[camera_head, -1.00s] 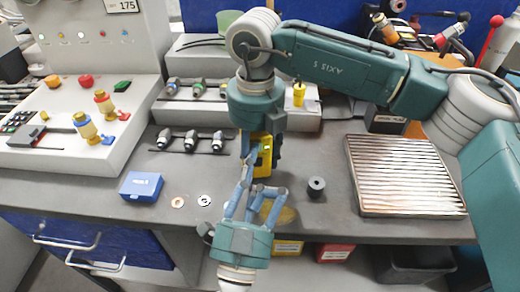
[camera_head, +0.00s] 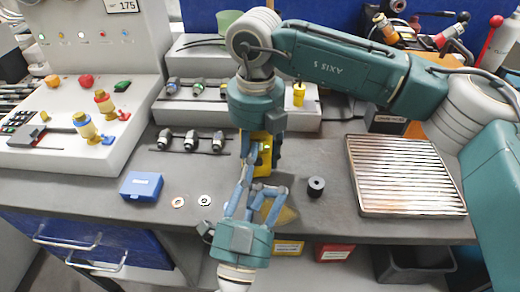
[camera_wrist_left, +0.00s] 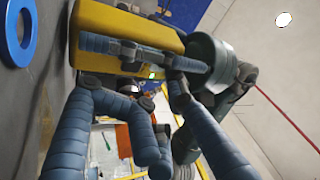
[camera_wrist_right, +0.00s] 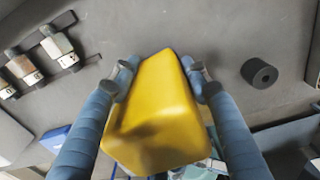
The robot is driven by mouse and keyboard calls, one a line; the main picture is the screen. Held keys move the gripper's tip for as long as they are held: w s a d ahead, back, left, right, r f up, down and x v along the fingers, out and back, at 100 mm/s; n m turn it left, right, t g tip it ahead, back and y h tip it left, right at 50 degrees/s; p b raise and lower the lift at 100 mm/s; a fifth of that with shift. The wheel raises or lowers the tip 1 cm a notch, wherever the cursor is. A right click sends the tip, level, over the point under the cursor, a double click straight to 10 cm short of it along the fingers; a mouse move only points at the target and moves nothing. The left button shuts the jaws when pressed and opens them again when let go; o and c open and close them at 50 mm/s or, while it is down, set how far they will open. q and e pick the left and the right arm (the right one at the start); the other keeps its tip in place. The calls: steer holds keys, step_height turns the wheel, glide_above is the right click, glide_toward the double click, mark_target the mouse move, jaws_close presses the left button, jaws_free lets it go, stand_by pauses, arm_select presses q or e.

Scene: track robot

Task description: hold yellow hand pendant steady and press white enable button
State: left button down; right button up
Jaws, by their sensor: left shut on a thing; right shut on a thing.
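The yellow hand pendant (camera_head: 264,162) is held above the bench near its front edge, with a small green light on one face. My right gripper (camera_wrist_right: 158,75) is shut on the pendant, one finger along each side, and reaches it from above in the head view. My left gripper (camera_head: 256,188) comes from the front edge. I cannot make out the white enable button; fingers cover part of the pendant.
A black cylinder (camera_head: 316,186) and ribbed tray (camera_head: 402,172) are to the right. A blue box (camera_head: 142,186), two rings and several connectors (camera_head: 190,141) are to the left, beside the control panel (camera_head: 75,130). The bench's front edge is close to my left gripper.

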arm_select(q)
steer(key=shift+w+a+f, duration=0.1)
steer(key=shift+w+a, duration=0.05)
steer(key=shift+w, duration=0.15)
arm_select(e)
steer(key=shift+s, duration=0.45)
arm_select(q)
steer(key=shift+s+f, duration=0.15)
steer(key=shift+f, duration=0.05)
steer(key=shift+v, duration=0.9)
arm_select(e)
steer(key=shift+w+f, duration=0.1)
steer(key=shift+w, duration=0.2)
arm_select(q)
steer(key=shift+s+d+r, duration=0.15)
steer(key=shift+s, duration=0.4)
steer(key=shift+s+d+r, duration=0.15)
steer(key=shift+s+d, duration=0.05)
steer(key=shift+s, duration=0.35)
steer(key=shift+s+d+r, duration=0.15)
steer(key=shift+s, duration=0.45)
arm_select(e)
steer(key=shift+w, duration=0.1)
steer(key=o, duration=1.6)
steer(key=shift+o, duration=0.2)
